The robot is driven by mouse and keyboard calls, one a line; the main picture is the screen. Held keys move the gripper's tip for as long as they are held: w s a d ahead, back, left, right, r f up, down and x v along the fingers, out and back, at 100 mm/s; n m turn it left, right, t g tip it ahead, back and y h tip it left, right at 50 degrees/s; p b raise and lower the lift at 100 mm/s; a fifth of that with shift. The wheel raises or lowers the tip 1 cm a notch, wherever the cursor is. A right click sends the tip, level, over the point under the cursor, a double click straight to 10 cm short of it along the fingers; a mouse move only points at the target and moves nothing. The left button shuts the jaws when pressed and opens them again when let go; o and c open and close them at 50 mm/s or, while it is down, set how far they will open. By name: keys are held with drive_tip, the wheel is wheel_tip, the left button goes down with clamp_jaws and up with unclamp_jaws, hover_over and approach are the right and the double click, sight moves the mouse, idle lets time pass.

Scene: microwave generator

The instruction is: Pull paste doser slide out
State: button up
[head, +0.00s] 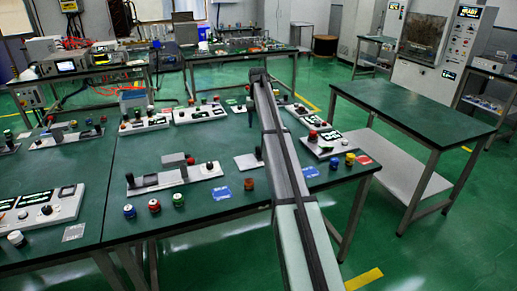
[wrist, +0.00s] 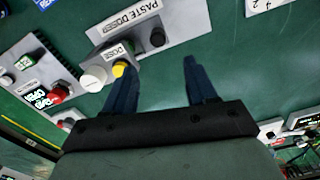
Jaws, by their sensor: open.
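In the wrist view, the paste doser is a light grey plate (wrist: 190,22) with a "PASTE DOSER" label, on the green table top. A raised grey block (wrist: 121,47) marked "DOSE" carries a yellow button (wrist: 119,69), with a white round knob (wrist: 93,78) beside it. A black knob (wrist: 157,38) stands on the plate, ahead of the gap between my fingers. I cannot tell which part is the slide. My gripper (wrist: 157,68) is open, with nothing between its two blue fingers. The left finger overlaps the block's edge in the picture; contact cannot be told.
Another panel with green and red buttons (wrist: 40,80) lies left of the doser. In the head view, the green table (head: 230,205) holds several control panels and loose coloured knobs. My arm crosses it and hides part. A bare green table (head: 412,105) stands at right.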

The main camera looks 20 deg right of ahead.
sight(258, 147)
drive_tip(key=f, duration=1.3)
drive_tip(key=shift+d+f, duration=0.2)
drive_tip(key=shift+f, duration=0.2)
clamp_jaws()
